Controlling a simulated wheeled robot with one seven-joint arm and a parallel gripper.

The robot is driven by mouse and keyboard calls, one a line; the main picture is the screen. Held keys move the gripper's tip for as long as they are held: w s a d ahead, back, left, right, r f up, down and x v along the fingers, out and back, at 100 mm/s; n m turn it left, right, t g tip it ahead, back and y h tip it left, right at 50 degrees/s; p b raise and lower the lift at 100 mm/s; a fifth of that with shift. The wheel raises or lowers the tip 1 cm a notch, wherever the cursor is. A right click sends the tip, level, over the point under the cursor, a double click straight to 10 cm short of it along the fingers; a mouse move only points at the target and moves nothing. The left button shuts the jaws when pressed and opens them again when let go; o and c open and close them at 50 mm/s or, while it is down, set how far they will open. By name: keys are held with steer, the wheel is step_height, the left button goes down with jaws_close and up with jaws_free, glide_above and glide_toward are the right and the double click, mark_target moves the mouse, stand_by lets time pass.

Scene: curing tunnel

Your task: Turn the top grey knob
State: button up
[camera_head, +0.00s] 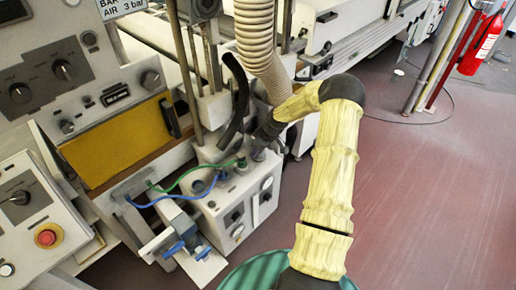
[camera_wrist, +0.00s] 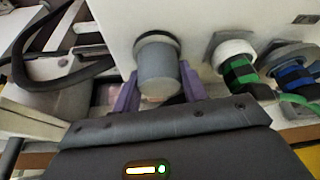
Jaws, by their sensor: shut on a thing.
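The grey knob (camera_wrist: 159,70) is a short smooth cylinder on a pale panel, at the upper middle of the wrist view. My gripper (camera_wrist: 160,88) has its two purple fingers on either side of the knob and is shut on it. The knob's near end faces the wrist camera, and no pointer mark shows on it. In the head view my dark wrist reaches to the top of the white box (camera_head: 232,205), beside the hose fittings. There my wrist hides the fingers and the knob.
Fittings with a green band (camera_wrist: 238,70) and a blue band (camera_wrist: 290,72) sit close right of the knob. The green hose (camera_head: 195,172) and blue hose (camera_head: 165,198) cross the box's left side. A ribbed beige duct (camera_head: 258,45) hangs just above. Open red floor (camera_head: 430,200) lies right.

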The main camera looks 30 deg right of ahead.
steer(key=o, duration=1)
steer(key=shift+c, duration=0.2)
steer(key=b+v, duration=0.1)
steer(key=v, duration=1.6)
steer(key=shift+s+b, duration=0.15)
steer(key=shift+b, duration=0.15)
steer(key=shift+r, duration=0.15)
